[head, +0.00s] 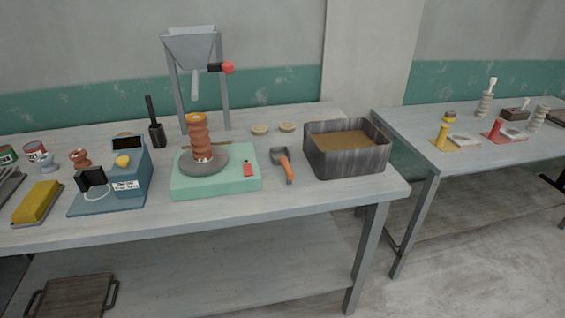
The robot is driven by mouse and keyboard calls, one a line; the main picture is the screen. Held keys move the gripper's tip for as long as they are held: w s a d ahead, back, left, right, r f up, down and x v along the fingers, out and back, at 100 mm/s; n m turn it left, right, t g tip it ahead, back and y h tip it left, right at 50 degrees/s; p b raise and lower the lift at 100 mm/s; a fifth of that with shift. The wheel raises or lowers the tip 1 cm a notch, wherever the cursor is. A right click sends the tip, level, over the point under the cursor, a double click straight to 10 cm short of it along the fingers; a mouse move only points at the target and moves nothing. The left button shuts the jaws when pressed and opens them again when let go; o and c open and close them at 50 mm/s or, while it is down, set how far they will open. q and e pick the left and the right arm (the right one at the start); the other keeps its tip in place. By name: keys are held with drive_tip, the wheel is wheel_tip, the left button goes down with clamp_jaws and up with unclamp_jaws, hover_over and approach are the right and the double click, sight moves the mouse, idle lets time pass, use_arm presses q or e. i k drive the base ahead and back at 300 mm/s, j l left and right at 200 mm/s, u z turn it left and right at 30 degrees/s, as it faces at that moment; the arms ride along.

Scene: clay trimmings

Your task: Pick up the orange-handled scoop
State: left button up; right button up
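The orange-handled scoop (287,169) lies on the grey table in the head view, just right of the green wheel base. Its dark grey head (278,153) points to the back and its orange handle points to the front. It lies between the green base and a dark bin, apart from the bin. Neither of my grippers shows in the head view.
The dark bin (362,161) with brown material stands right of the scoop. The green base (186,187) carries a ribbed brown cylinder (199,143). A metal hopper (192,48) stands behind. Table (310,198) is clear in front of the scoop.

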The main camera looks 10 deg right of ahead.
sight(280, 155)
drive_tip(key=i+j+z, duration=0.25)
drive_tip(key=i+j, duration=0.15)
drive_tip(key=j, duration=0.2)
drive_tip(key=i+j+z, duration=0.15)
drive_tip(key=j, duration=0.15)
drive_tip(key=i+j+z, duration=0.1)
drive_tip(key=j, duration=0.2)
drive_tip(key=i+j+z, duration=0.15)
drive_tip(key=j, duration=0.2)
drive_tip(key=i, duration=0.05)
